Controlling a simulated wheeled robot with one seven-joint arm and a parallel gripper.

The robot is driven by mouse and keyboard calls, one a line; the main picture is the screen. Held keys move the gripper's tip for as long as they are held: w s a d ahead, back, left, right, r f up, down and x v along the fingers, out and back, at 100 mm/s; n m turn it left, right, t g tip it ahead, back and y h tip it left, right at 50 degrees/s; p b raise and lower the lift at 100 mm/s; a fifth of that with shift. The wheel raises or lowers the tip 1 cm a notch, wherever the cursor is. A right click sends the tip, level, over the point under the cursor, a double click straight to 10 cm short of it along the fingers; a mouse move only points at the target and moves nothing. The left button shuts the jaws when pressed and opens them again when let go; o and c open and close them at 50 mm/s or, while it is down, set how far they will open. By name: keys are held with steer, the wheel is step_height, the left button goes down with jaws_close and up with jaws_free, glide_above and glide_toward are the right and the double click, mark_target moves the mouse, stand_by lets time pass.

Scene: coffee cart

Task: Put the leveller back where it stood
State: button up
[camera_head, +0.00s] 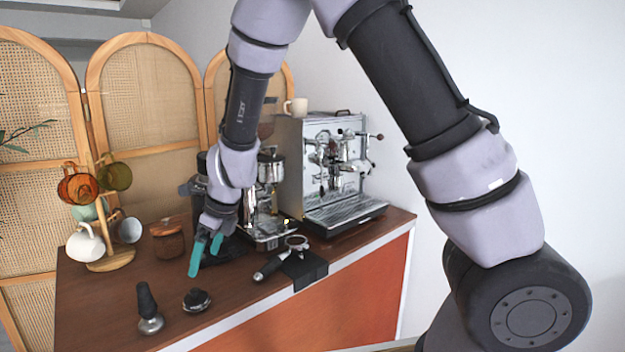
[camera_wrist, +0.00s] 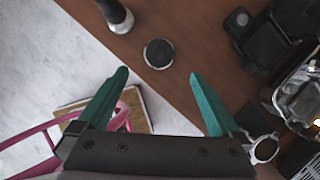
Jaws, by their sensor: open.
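The leveller, a short round dark puck with a metal rim (camera_head: 196,300), stands on the wooden counter near its front edge, right of the tamper (camera_head: 149,312). The wrist view shows the leveller (camera_wrist: 158,53) from above, just beyond the fingertips and between their lines. My gripper (camera_head: 206,252), with teal fingers, is open and empty above the counter, behind the leveller in the head view. Its spread fingers (camera_wrist: 158,78) also show in the wrist view, apart from the leveller. The tamper (camera_wrist: 118,14) is partly cut off at the top there.
A portafilter (camera_head: 270,270) lies by a black mat (camera_head: 305,271) at the front edge. Behind stand a grinder (camera_head: 268,215), an espresso machine (camera_head: 335,165), a wooden jar (camera_head: 168,240) and a mug tree (camera_head: 110,262). The counter around the leveller is bare.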

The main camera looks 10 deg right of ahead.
steer(key=w+d+r+n+t+y, duration=0.15)
steer(key=d+r+n, duration=0.75)
steer(key=d+r, duration=1.1)
steer(key=s+d+r+n+t+h, duration=0.2)
steer(key=s+d+r+n, duration=0.1)
steer(key=s+d, duration=0.3)
steer(key=s+d+r+n+t+h, duration=0.1)
steer(key=s+d+r+n, duration=0.3)
steer(key=d, duration=0.7)
steer(key=shift+s+d+r+n+t+h, duration=0.15)
steer(key=shift+s+d+n+t+h, duration=0.15)
steer(key=shift+s+n+t, duration=0.5)
steer(key=shift+s+a+g, duration=0.1)
steer(key=shift+s+g, duration=0.05)
steer(key=shift+g, duration=0.1)
